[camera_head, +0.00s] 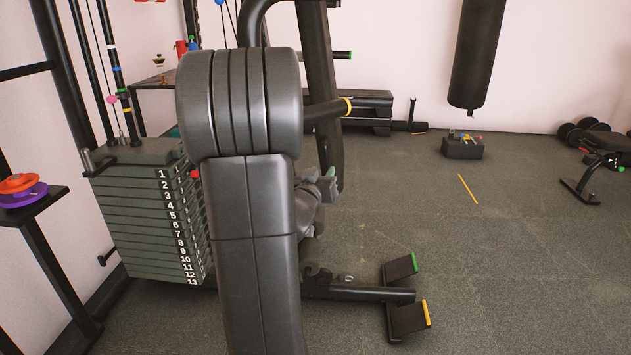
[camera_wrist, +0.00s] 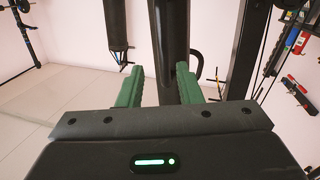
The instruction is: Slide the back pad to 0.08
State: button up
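My gripper (camera_wrist: 158,76) shows in the wrist view with its two green fingers apart and nothing seen held between them. A dark upright post (camera_wrist: 169,45) shows in line with the gap; I cannot tell whether it is between the fingers or beyond them. In the head view my arm fills the centre and the gripper is only partly seen at its right edge, beside the gym machine's dark frame (camera_head: 322,75). The weight stack (camera_head: 155,205), with numbered plates, stands left of my arm. I cannot pick out the back pad; my arm hides much of the machine.
A low machine foot with green and yellow end caps (camera_head: 408,318) lies right of my arm. A punching bag (camera_head: 478,55) hangs at the back. A dark box (camera_head: 463,146) and dumbbells (camera_head: 585,130) are farther right. Floor at the right front is clear.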

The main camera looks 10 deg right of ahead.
aim_at(325, 162)
jog(key=v, duration=0.6)
jog(key=shift+s+p, duration=0.2)
jog(key=shift+p, duration=0.2)
jog(key=shift+w, duration=0.1)
jog(key=b+x, duration=0.2)
jog(key=x, duration=1.1)
jog(key=shift+w+b, duration=0.15)
jog(key=shift+b, duration=0.2)
jog(key=shift+w+d, duration=0.1)
jog(key=shift+w, duration=0.15)
jog(key=shift+a, duration=0.45)
